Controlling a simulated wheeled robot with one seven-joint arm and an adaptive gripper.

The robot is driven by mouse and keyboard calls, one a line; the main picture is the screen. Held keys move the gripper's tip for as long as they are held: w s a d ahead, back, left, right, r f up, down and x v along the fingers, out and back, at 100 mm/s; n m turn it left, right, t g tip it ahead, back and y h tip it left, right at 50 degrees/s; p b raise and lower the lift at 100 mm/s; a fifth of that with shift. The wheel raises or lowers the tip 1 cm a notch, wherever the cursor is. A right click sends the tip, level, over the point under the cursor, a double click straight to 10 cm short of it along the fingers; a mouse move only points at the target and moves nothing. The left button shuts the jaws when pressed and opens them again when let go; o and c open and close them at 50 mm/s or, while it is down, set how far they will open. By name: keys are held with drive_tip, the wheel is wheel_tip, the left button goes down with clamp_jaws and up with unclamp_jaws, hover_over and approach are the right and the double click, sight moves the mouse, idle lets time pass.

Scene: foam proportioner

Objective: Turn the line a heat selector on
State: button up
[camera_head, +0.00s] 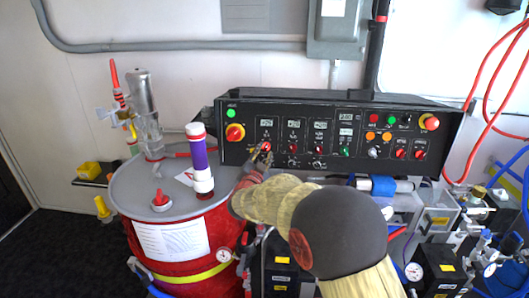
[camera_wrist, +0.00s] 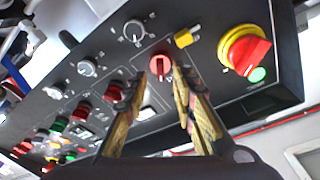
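The black control panel (camera_head: 330,103) stands behind the drum. A round red selector knob (camera_head: 266,146) sits in its leftmost knob column, below a small display; I take it as the line A heat selector, though the labels are too small to read. The same red knob shows in the wrist view (camera_wrist: 160,65), with a dark mark on its face. My gripper (camera_head: 261,160) is at the panel just below the knob. In the wrist view my gripper (camera_wrist: 166,78) has its fingers apart, one tip at each side of the knob. Contact cannot be told.
A large red-and-yellow rotary switch (camera_wrist: 243,52) and a yellow piece (camera_wrist: 183,38) are close beside my fingers. A grey knob (camera_wrist: 134,32) is on the other side. A red drum (camera_head: 180,245) with a purple-and-white cylinder (camera_head: 199,155) stands left of my arm.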

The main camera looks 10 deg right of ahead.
drive_tip(key=v, duration=0.9)
drive_tip(key=shift+s, duration=0.35)
drive_tip(key=shift+a, duration=0.15)
